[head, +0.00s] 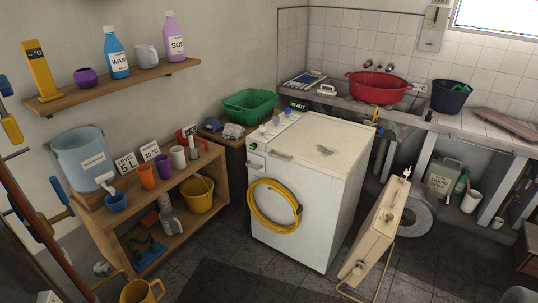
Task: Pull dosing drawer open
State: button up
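The dosing drawer (256,161) shows as a small white front at the upper left of the white washing machine (318,210). It looks flush with the machine's front, but it is too small to be sure that it is fully shut. A pale handle-like bar (281,156) sits just right of it, near the machine's top edge. A coiled yellow hose (251,207) hangs on the front below the drawer. My gripper is not in this view.
A wooden shelf unit (213,165) with buckets and cups stands left of the machine. A beige upright panel (376,232) with a wire frame stands at its front right. Dark tiled floor (235,270) lies open in front. A yellow jug (138,291) is at bottom left.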

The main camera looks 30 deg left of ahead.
aim_at(257, 163)
jog(key=z, duration=0.05)
jog(key=i, duration=0.15)
jog(key=u, duration=2)
jog(key=k, duration=0.55)
jog(key=u, duration=0.05)
jog(key=i, duration=0.4)
jog(key=z, duration=1)
jog(key=i, duration=1.65)
jog(key=u, duration=1)
jog(key=i, duration=0.75)
jog(key=u, duration=0.95)
